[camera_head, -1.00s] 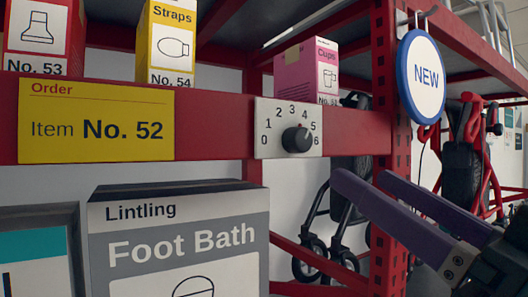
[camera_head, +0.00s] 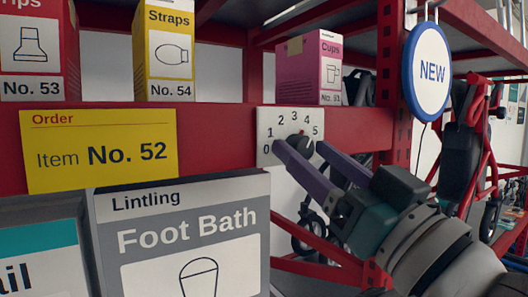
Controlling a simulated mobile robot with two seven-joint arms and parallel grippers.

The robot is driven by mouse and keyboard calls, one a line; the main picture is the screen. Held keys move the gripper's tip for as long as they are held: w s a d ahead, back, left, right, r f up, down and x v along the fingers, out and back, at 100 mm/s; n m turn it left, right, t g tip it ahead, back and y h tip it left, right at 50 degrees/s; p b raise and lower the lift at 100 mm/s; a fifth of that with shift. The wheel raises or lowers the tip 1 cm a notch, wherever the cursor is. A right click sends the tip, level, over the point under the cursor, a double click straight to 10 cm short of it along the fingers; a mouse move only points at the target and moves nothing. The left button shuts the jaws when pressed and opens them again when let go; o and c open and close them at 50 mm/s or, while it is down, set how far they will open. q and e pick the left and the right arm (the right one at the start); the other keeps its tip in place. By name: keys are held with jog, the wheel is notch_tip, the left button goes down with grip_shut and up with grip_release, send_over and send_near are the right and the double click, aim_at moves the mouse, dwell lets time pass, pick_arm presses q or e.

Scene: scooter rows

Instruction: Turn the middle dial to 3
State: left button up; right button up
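A single dial shows, a dark knob (camera_head: 300,142) on a white plate (camera_head: 263,118) with numbers 0 to 5, fixed to the red shelf beam. The "3" stands at the top of the plate. My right gripper (camera_head: 302,149) reaches in from the lower right, its two purple fingers apart, one on each side of the knob. I cannot tell whether they touch it. The fingers hide the lower part of the plate and knob. The knob's pointer is too small to read surely. My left gripper is not in view.
A yellow order sign (camera_head: 100,150) is left of the dial on the red beam (camera_head: 220,140). A Foot Bath box (camera_head: 185,235) stands below. A pink Cups box (camera_head: 300,72) is above. A round NEW sign (camera_head: 427,72) hangs by the red post at right.

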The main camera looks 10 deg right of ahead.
grip_shut()
dwell(0.3)
dwell(0.3)
jog(key=shift+n+y, duration=0.3)
jog(key=shift+n, duration=0.2)
jog(key=n+g+y, duration=0.1)
jog(key=n, duration=0.1)
jog(key=shift+d+n+y, duration=0.1)
jog(key=shift+n+y, duration=0.2)
jog(key=shift+n, duration=0.1)
jog(key=shift+d+n+g+y, duration=0.1)
jog(key=shift+n+g+y, duration=0.3)
jog(key=shift+n, duration=0.75)
jog(key=shift+n+g+y, duration=0.3)
jog(key=shift+n+y, duration=0.2)
jog(key=shift+n, duration=0.65)
grip_release()
